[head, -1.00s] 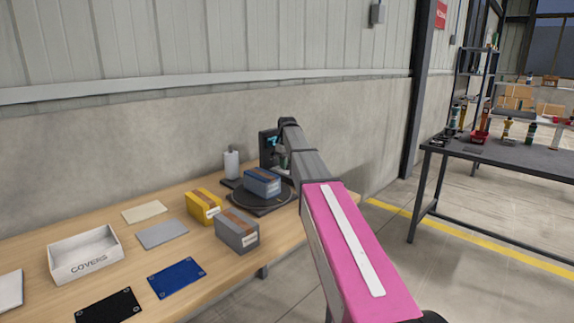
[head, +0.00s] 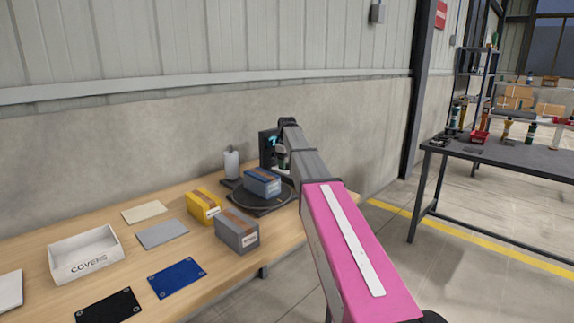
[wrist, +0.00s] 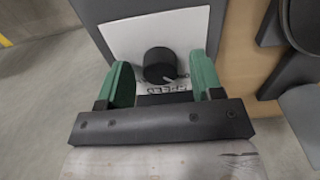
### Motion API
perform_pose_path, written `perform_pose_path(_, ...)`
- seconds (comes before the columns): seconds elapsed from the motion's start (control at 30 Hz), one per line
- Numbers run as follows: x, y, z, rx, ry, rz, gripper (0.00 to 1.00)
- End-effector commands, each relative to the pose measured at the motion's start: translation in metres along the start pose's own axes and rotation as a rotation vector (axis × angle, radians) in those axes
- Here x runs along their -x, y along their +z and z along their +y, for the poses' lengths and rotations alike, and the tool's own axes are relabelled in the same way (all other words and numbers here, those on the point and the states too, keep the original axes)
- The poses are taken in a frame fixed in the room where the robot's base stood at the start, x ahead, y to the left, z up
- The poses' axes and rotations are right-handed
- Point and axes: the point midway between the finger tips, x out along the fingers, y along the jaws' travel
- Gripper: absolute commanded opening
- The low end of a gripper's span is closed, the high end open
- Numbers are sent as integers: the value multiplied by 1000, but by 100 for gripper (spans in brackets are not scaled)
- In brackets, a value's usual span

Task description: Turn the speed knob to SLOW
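The speed knob (wrist: 158,63) is a round black knob on a white panel (wrist: 120,38) in the wrist view. A light pointer mark shows at its lower right, and lettering below it is partly hidden and too small to read fully. My gripper (wrist: 162,82) is open, with one green finger on each side of the knob and a visible gap on both sides. In the head view, my gripper is at the dark panel unit (head: 267,148) at the back of the bench, and the knob is hidden there by my arm.
A blue box (head: 262,182) sits on a dark round turntable (head: 270,200) beside my arm. A yellow box (head: 203,206), a grey box (head: 237,232), a white COVERS tray (head: 85,262) and flat plates lie on the wooden bench (head: 215,275). A white bottle (head: 231,164) stands behind.

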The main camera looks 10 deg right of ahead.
Motion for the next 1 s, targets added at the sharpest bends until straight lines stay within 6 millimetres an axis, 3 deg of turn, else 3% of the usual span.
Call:
perform_pose_path(0.37, 9, 0, 0, -1, 0, 1, 60)
perform_pose_path(0.8, 86, -1, 1, -1, 1, 2, 60)
perform_pose_path(1.0, 104, 0, 0, -1, 0, 1, 60)
